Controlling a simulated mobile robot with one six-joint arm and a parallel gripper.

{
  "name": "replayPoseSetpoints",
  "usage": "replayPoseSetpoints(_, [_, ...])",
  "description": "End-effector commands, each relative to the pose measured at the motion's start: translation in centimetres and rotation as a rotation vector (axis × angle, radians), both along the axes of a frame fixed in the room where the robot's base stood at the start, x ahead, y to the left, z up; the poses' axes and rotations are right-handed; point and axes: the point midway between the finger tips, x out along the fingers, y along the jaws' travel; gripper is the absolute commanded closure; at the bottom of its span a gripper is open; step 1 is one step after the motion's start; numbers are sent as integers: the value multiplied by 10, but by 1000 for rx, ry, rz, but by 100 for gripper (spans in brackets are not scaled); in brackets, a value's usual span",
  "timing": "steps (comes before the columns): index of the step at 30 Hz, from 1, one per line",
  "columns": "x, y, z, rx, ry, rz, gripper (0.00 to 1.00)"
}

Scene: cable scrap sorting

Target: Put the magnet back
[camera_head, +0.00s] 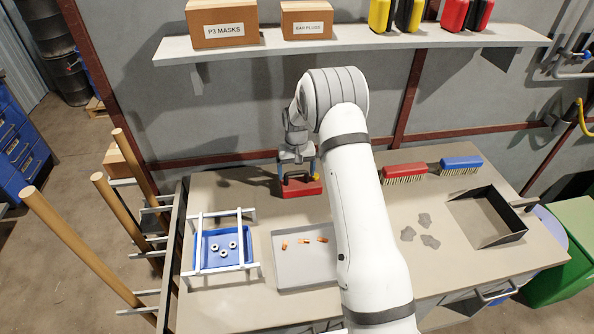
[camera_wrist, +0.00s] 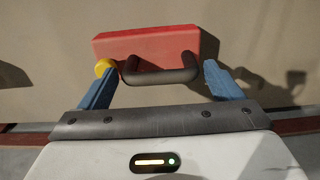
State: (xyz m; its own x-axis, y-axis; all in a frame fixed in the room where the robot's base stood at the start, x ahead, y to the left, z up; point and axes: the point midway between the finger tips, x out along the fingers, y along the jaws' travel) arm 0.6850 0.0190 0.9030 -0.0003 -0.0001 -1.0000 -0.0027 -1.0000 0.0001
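The magnet is a red block (camera_head: 301,188) with a dark handle, at the back of the bench, left of my arm. In the wrist view the red block (camera_wrist: 145,45) lies just beyond my fingertips. Its dark looped handle (camera_wrist: 162,76) faces me, between the two blue fingers. A yellow knob (camera_wrist: 105,67) sits at the block's left end, close to the left fingertip. My gripper (camera_wrist: 160,82) is open, with a gap between each finger and the handle. In the head view my gripper (camera_head: 298,168) is just above the block, partly hiding it.
A blue tray (camera_head: 205,262) with metal nuts stands in a white frame at left. A grey tray (camera_head: 305,270) holds copper pieces. Grey scraps (camera_head: 421,222) and an open dark-walled box (camera_head: 508,218) lie right. Red (camera_head: 404,170) and blue (camera_head: 461,163) brushes stand behind. A shelf (camera_head: 350,42) hangs above.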

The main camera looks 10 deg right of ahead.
Motion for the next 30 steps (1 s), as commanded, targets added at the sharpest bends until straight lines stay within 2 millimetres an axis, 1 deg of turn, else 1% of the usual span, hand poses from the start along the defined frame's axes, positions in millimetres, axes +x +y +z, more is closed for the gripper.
replayPoseSetpoints(1, [0,0,0,0,0,0,9])
replayPoseSetpoints(4, [0,0,0,0,0,0,1])
replayPoseSetpoints(11, [0,1,1,0,0,1,0])
replayPoseSetpoints(15, [1,1,7,0,-3,1,0])
replayPoseSetpoints(17, [1,1,16,0,-5,1,0])
replayPoseSetpoints(19, [1,1,28,0,-6,1,0])
replayPoseSetpoints(27, [1,1,87,0,-5,2,0])
replayPoseSetpoints(30, [1,1,103,0,-3,2,0])
